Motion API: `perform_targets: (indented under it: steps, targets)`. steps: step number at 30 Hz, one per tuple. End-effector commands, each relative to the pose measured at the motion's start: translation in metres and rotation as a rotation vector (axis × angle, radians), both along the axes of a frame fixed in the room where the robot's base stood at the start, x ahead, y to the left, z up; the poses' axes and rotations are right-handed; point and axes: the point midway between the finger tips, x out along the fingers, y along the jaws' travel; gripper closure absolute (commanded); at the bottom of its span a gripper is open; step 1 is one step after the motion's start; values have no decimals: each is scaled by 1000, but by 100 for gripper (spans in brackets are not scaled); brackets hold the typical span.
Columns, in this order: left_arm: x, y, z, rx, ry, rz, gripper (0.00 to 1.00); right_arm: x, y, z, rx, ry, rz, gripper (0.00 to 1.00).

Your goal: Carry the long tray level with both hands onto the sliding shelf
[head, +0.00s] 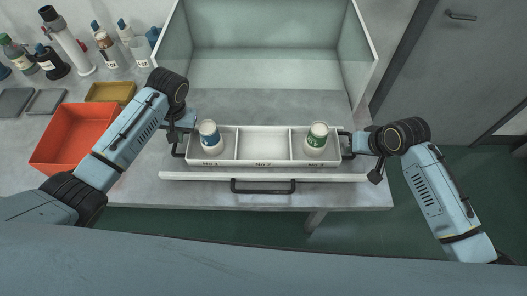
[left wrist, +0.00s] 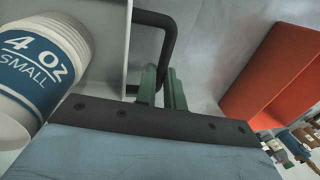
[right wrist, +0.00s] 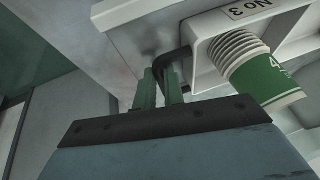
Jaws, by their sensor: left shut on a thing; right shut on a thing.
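The long white tray (head: 264,158) has three compartments and lies across the middle of the head view, looking roughly level. A blue-banded stack of cups (head: 209,138) stands in No.1, a green-banded stack (head: 317,137) in No.3; the middle compartment is empty. My left gripper (head: 180,138) is shut on the tray's black left handle (left wrist: 168,45). My right gripper (head: 351,143) is shut on its black right handle (right wrist: 186,58). The sliding shelf (head: 200,177), a pale strip with a black front pull (head: 263,187), shows under the tray's near edge. I cannot tell whether they touch.
An open-fronted, clear-walled hood (head: 265,70) stands right behind the tray. A red bin (head: 72,138), a yellow tray (head: 110,92) and several bottles (head: 105,45) occupy the bench's left side. The bench's front edge runs just before the shelf.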

Motion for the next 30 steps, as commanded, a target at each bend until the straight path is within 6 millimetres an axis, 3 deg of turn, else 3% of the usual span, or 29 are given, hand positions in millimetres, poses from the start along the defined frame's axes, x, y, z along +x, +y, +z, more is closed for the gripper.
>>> perform_targets:
  steps: [1, 6, 17, 23, 30]
  targets:
    - [0, 1, -2, 1, 0, 1, 87, 0, 0, -2, -1, 0, 0, 87]
    - [0, 0, 0, 1, 0, 0, 68, 0, 0, 0, -1, 0, 0, 68]
    - [1, -1, 6, -1, -2, 0, 68, 0, 0, 0, 0, 0, 0, 68]
    - [2, -8, 41, -2, -6, -2, 68, 0, 0, 0, 0, 0, 0, 68]
    - [3, -18, 99, 5, -7, -2, 68, 0, 0, 0, 0, 0, 0, 68]
